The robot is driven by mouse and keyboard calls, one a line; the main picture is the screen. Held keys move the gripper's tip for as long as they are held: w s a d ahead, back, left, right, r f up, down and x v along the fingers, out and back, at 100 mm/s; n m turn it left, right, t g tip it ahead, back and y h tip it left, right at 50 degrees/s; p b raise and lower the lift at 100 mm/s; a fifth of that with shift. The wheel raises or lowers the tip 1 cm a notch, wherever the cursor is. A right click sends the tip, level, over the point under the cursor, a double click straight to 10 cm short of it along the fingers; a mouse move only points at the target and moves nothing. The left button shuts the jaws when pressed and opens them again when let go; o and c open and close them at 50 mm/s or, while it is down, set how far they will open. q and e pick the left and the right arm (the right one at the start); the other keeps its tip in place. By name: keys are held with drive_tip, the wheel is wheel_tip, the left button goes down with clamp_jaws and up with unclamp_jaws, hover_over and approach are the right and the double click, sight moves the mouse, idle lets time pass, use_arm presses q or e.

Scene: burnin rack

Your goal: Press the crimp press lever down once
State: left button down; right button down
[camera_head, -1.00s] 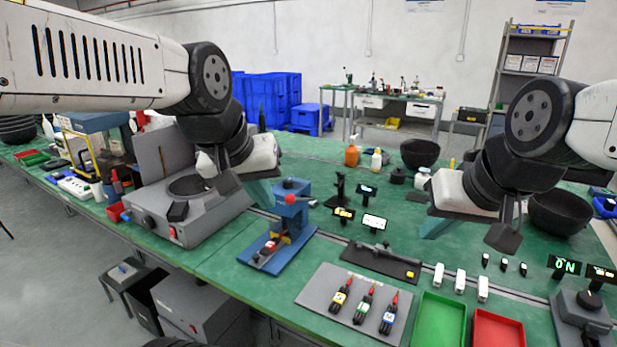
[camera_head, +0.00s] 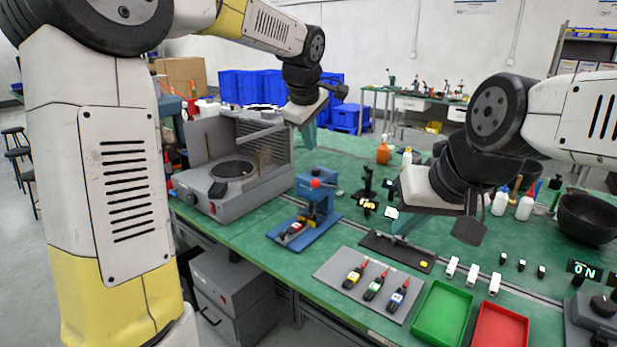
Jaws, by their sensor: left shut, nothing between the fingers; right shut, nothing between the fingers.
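The crimp press (camera_head: 318,203) is a blue stand on a blue base plate on the green bench, with a red ball (camera_head: 316,183) at its top that looks like the lever's knob. A small red and dark item (camera_head: 292,230) lies on its base plate. My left gripper (camera_head: 308,136) is above and behind the press, apart from it, shut and empty. My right gripper (camera_head: 399,228) is to the right of the press over the bench, shut and empty. The lever's arm is too small to make out well.
A grey machine with a round plate (camera_head: 214,196) stands left of the press. A grey mat (camera_head: 330,271) with several tools lies in front. A green tray (camera_head: 441,312) and a red tray (camera_head: 500,327) sit at the front right. Bottles (camera_head: 525,206) and a dark bowl (camera_head: 588,218) are at right.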

sight(315, 181)
use_arm(q)
drive_tip(key=x, duration=1.4)
drive_tip(key=shift+d, duration=0.1)
